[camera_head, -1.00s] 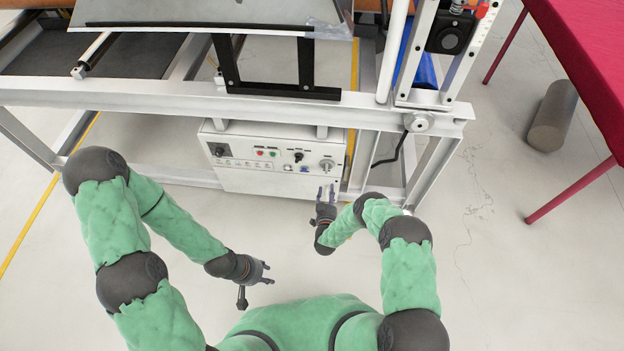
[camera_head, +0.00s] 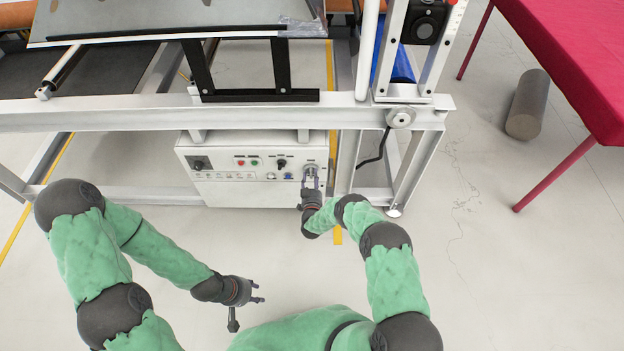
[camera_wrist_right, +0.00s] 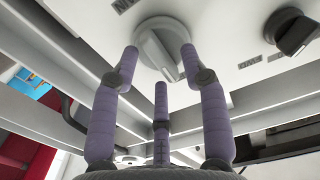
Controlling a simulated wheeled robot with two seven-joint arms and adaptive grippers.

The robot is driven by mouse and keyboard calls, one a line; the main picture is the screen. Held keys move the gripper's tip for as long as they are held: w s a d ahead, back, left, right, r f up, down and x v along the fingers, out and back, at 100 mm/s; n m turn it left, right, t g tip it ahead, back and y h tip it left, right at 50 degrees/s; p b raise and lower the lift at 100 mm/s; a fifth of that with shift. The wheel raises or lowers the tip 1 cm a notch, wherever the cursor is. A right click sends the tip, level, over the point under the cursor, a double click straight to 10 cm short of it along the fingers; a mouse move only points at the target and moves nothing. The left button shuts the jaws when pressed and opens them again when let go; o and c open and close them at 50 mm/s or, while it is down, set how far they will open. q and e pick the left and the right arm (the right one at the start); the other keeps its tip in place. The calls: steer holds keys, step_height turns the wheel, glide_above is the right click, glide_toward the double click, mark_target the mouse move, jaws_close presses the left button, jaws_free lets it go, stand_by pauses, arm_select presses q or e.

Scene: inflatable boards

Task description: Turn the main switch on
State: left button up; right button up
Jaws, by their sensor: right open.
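The main switch, a round grey rotary knob (camera_wrist_right: 152,40) with a raised bar grip, is on the front panel of the white control box (camera_head: 230,192). In the head view it is at the panel's right end, partly covered by my right gripper (camera_head: 312,178). In the right wrist view, my right gripper (camera_wrist_right: 160,62) is open, with purple-grey fingers spread at the knob's lower left and right edges. I cannot tell whether they touch it. My left gripper (camera_head: 259,291) is open and empty over the floor, away from the box.
A smaller black knob (camera_wrist_right: 292,32) is beside the switch, and red and green buttons (camera_head: 247,163) are further left. A white machine frame (camera_head: 150,118) runs above the box. The floor in front is clear.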

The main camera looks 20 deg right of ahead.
steer(key=shift+w, duration=0.25)
jaws_close()
steer(key=shift+d+f+m, duration=0.1)
steer(key=shift+f+m, duration=0.1)
steer(key=shift+m, duration=2.8)
steer(key=shift+a+f+m, duration=0.1)
steer(key=shift+f+m, duration=0.05)
steer(key=shift+m, duration=2.85)
steer(key=shift+d+f+m, duration=0.1)
steer(key=shift+f+m, duration=0.1)
steer(key=shift+m, duration=2.8)
